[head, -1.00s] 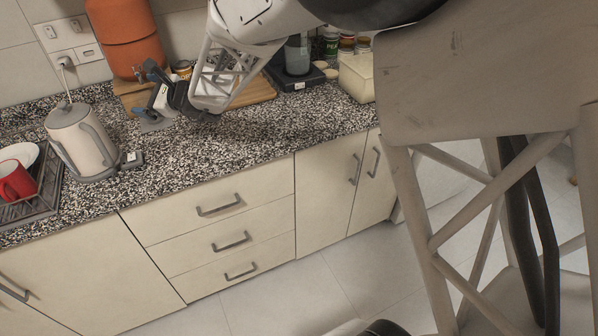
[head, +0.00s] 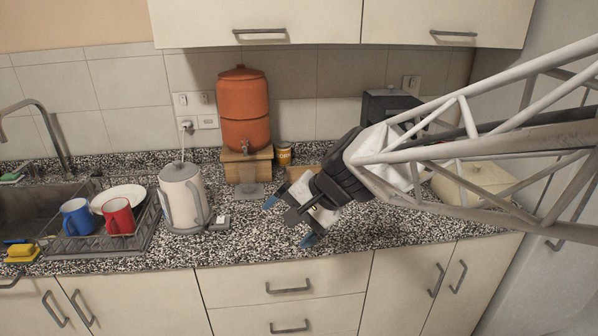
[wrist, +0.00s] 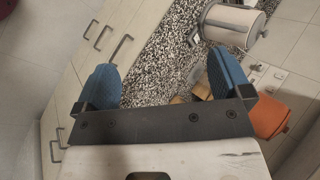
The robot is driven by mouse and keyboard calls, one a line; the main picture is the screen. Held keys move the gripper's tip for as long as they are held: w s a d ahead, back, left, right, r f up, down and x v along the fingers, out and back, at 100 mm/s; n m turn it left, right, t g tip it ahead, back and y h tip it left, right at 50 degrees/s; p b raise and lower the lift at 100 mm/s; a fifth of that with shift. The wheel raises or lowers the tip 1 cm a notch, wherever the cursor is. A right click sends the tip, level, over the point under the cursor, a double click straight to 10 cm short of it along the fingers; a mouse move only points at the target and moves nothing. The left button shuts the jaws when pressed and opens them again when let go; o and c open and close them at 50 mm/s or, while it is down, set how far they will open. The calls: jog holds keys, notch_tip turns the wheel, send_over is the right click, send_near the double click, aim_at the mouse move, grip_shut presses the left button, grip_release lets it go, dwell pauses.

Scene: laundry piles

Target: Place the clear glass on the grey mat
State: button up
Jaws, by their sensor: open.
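My gripper (head: 290,221) is over the counter to the right of the mat and nearer the front edge, apart from the glass. Its blue-padded fingers are spread wide, with nothing between them in the wrist view (wrist: 163,85).
The orange dispenser (head: 243,110) stands on a wooden block behind the mat. A kettle (head: 183,195) and a drying rack (head: 90,246) with red and blue mugs are to the left. A pale box (head: 470,182) is at the right, partly behind my arm.

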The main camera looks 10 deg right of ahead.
jog(key=s+d+f+n+h, duration=0.2)
jog(key=s+d+n+h, duration=0.3)
jog(key=s+d, duration=0.8)
jog(key=s+h, duration=0.2)
jog(key=shift+s+n+h, duration=0.25)
jog(key=shift+n+h, duration=0.15)
